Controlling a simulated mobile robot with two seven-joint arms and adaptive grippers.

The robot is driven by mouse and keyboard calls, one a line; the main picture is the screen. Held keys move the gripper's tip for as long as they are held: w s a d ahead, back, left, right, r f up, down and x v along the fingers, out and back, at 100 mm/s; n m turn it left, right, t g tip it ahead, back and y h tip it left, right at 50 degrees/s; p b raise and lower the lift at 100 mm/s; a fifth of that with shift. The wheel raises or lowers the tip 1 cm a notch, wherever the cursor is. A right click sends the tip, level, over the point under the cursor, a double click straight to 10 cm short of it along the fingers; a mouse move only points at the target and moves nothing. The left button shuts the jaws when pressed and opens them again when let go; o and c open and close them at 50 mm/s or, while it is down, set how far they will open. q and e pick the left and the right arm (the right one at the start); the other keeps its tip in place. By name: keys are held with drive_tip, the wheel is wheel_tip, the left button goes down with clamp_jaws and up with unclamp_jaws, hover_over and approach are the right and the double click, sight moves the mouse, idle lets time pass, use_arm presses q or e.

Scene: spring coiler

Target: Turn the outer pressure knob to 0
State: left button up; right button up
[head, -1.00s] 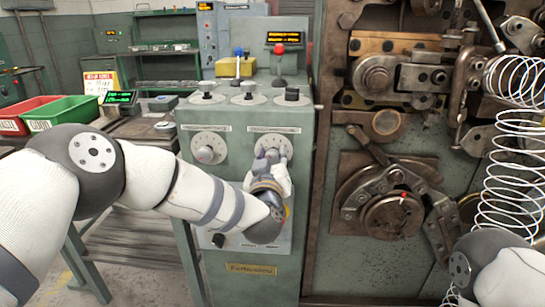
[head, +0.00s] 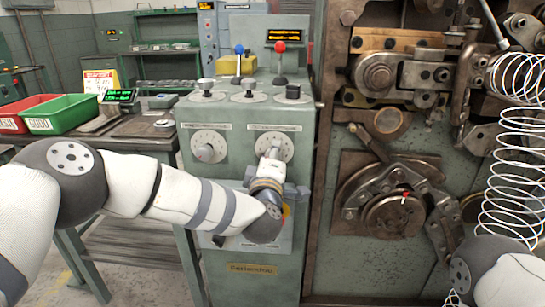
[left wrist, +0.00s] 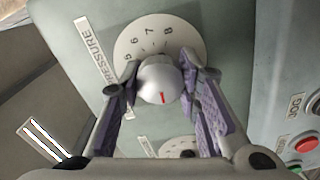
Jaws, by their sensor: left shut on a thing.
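My left gripper (head: 272,152) is at the right one of two white round dials on the green control cabinet. In the left wrist view its two purple-padded fingers (left wrist: 162,92) are shut on a silver knob (left wrist: 160,75) with a short red mark on its face. Behind the knob is the white dial plate (left wrist: 186,40), with 5, 6, 7 and 8 readable; the other numbers are hidden. A label beside it reads PRESSURE (left wrist: 97,52), partly covered. In the head view the dial plate (head: 287,148) is partly hidden by my gripper. My right gripper is out of view.
The left dial (head: 206,146) is close beside it on the cabinet (head: 235,255). Several black knobs and two levers with blue and red balls stand above. The coiling machine (head: 385,245) is to the right, with a wire spring (head: 515,165).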

use_arm(q)
drive_tip(key=n, duration=0.3)
drive_tip(key=shift+f+b, duration=0.2)
drive_tip(key=shift+b, duration=0.1)
drive_tip(key=shift+r+n+b, duration=0.1)
drive_tip(key=shift+n+b, duration=0.25)
drive_tip(key=shift+n, duration=1.55)
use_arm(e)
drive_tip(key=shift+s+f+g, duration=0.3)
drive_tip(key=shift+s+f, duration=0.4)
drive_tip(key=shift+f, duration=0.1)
use_arm(q)
drive_tip(key=o, duration=1.2)
drive_tip(key=s, duration=1.2)
drive_tip(key=shift+a, duration=0.2)
